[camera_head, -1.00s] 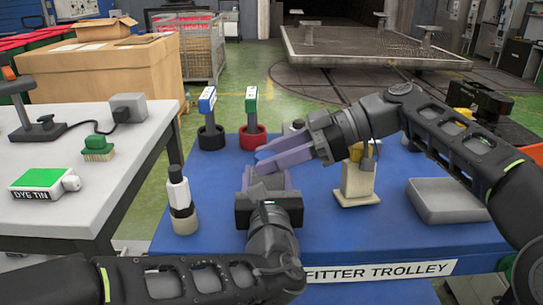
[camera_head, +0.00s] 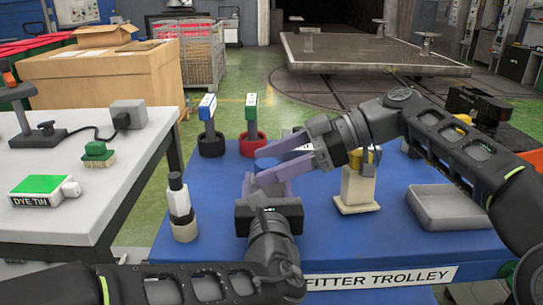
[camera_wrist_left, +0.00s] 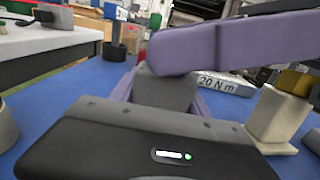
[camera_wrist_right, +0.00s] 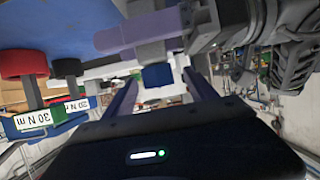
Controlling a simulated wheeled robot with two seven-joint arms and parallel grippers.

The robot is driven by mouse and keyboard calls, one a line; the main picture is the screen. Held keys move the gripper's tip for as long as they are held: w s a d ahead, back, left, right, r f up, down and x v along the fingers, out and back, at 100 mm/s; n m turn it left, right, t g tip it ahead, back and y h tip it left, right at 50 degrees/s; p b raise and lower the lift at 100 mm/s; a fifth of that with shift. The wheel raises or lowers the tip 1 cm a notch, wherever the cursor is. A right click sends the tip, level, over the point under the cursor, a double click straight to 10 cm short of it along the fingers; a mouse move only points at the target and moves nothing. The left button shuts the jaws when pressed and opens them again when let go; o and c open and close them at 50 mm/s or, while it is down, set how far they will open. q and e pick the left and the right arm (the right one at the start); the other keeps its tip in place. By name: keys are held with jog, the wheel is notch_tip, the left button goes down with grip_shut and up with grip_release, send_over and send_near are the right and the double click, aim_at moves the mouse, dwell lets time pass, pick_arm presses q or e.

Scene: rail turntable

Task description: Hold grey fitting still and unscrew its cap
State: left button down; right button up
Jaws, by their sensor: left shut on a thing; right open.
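The grey fitting (camera_wrist_left: 165,92) is a block clamped between the purple fingers of my left gripper (camera_head: 266,184), held above the blue trolley top. In the head view the fingers mostly hide it. Its blue cap (camera_wrist_right: 157,76) shows beyond the grey body in the right wrist view, between the fingers of my right gripper (camera_head: 262,165). The right gripper is open, reaching in from the right with one finger on each side of the cap. I cannot tell whether either finger touches it.
The blue trolley (camera_head: 330,235) carries a black-capped white bottle (camera_head: 178,200), a black ring holder (camera_head: 210,144), a red ring holder (camera_head: 253,145), a beige stand (camera_head: 357,190) and a grey tray (camera_head: 448,208). A white table (camera_head: 60,215) with a dye tin (camera_head: 40,190) stands left.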

jog(key=shift+d+r, duration=0.1)
jog(key=shift+r, duration=1.7)
jog(key=m+t, duration=0.3)
jog(key=t, duration=0.1)
jog(key=shift+s+m+h, duration=0.2)
jog(key=shift+m+h, duration=0.1)
jog(key=shift+m, duration=0.1)
jog(key=shift+m+t+h, duration=0.4)
jog(key=shift+m+t, duration=0.7)
jog(key=shift+t, duration=0.3)
jog(key=shift+s+a+m+t+h, duration=0.2)
jog(key=shift+m+t+h, duration=0.4)
jog(key=shift+m+t, duration=0.2)
jog(key=m+t+h, duration=0.3)
jog(key=m, duration=0.1)
jog(key=shift+t+h, duration=0.3)
